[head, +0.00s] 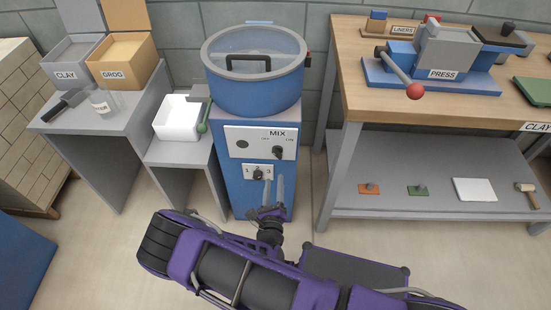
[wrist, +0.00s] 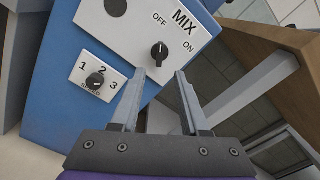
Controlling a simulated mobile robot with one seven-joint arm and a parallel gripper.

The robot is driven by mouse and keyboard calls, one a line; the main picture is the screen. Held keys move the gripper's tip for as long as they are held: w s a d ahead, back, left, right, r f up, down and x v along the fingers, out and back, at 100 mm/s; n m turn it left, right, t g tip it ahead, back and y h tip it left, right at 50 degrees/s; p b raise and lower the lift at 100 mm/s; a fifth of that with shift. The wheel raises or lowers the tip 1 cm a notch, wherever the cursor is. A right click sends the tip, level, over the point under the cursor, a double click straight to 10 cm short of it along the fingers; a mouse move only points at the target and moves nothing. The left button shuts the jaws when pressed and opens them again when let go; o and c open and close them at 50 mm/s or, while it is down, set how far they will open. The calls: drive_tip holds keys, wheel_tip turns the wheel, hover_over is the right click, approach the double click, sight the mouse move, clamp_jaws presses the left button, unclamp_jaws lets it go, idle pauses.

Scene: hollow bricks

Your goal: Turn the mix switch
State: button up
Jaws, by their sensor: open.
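The mix switch (head: 278,152) is a black knob on the white MIX panel (head: 245,140) of the blue mixer cabinet. In the wrist view the mix switch (wrist: 159,54) has a white mark pointing toward the OFF label (wrist: 160,18); the ON label (wrist: 189,45) is to its right. My gripper (head: 273,182) is in front of the cabinet, below the switch in the head view. In the wrist view my gripper (wrist: 160,76) is open and empty, its two fingertips apart, with the switch just beyond the gap. No contact with the switch is visible.
A numbered speed dial (wrist: 96,80) sits below the MIX panel. The blue mixing drum (head: 256,85) tops the cabinet. A workbench with a press (head: 440,60) stands right. A small table with a white tub (head: 178,117) stands left, close to the cabinet.

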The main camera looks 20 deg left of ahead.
sight(276, 155)
drive_tip(key=b+x, duration=0.1)
drive_tip(key=x, duration=0.9)
drive_tip(key=shift+w+a, duration=0.1)
drive_tip(key=shift+w, duration=0.1)
clamp_jaws()
